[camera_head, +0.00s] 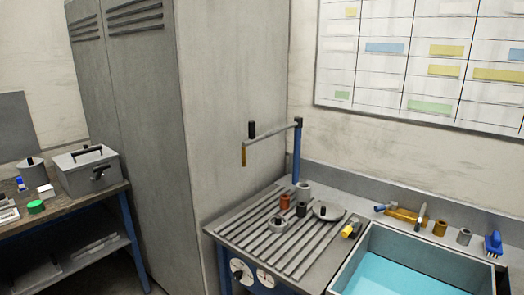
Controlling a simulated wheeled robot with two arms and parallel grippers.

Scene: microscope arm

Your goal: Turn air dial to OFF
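Two round white dials sit on the front panel below the slatted worktop, at the lower middle of the head view. The left dial (241,271) has a dark pointer or knob on it. The right dial (265,278) is partly cut by shadow and looks similar. Their labels are too small to read, so I cannot tell which is the air dial or where either points. Neither of my grippers is in view, and nothing touches the dials.
A jointed arm on a blue post (297,155) stands over the slatted worktop (262,237), which carries several small items. A sink of blue water (415,268) is on the right. A grey locker (235,110) and a bench with a metal box (87,172) are left.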

